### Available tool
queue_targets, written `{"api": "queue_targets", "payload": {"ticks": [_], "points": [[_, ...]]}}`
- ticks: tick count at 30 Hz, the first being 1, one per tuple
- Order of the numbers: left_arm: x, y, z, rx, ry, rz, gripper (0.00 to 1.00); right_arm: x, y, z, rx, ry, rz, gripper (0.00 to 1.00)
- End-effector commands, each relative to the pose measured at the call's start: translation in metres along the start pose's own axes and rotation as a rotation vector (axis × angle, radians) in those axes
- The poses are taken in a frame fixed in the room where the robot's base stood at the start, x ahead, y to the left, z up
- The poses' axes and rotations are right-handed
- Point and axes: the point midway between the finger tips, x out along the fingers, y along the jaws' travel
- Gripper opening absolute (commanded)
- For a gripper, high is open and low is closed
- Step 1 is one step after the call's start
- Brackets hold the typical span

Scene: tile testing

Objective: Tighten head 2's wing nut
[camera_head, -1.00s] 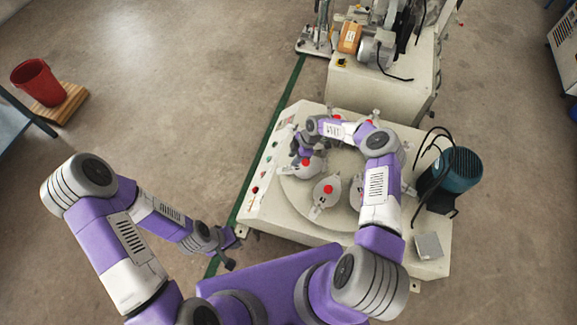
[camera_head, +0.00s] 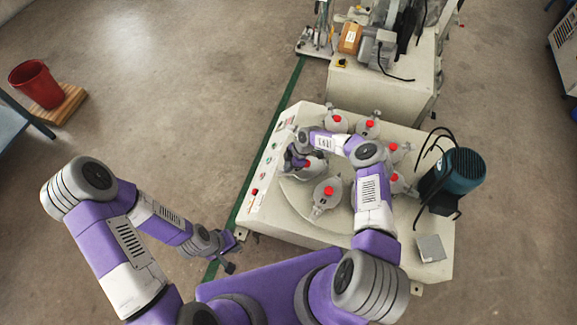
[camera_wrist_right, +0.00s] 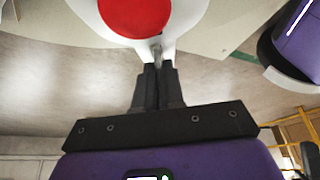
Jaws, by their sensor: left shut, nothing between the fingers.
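Several grey heads with red knobs stand on the round plate of the machine (camera_head: 285,190). My right gripper is at the head on the plate's left side (camera_head: 316,170); no number shows on it. In the right wrist view the white head (camera_wrist_right: 180,22) with its red knob (camera_wrist_right: 135,14) is at the top. The fingers of my right gripper (camera_wrist_right: 158,68) are close together on a small grey part, seemingly the wing nut (camera_wrist_right: 157,50), which they mostly hide. My left gripper (camera_head: 229,266) is shut and empty, low beside the machine's front left corner.
Another head (camera_head: 327,194) stands close to the right of my right gripper. A teal motor (camera_head: 461,172) with black cables is at the machine's right side. A second machine (camera_head: 385,80) stands behind. A red bucket (camera_head: 36,84) is far left.

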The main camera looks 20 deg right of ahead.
Motion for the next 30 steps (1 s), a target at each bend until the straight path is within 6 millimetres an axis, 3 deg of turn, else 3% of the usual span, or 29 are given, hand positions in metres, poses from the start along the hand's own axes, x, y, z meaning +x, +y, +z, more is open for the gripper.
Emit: {"api": "queue_targets", "payload": {"ticks": [14, 30], "points": [[-0.002, 0.001, 0.0, 0.0, 0.0, 0.0, 0.0, -0.001, 0.0, 0.0, 0.05, -0.001, 0.021, 0.0], [-0.02, 0.007, 0.001, 0.0, 0.0, 0.0, 0.0, -0.002, -0.004, -0.002, 0.447, -0.003, 0.186, 0.0]]}}
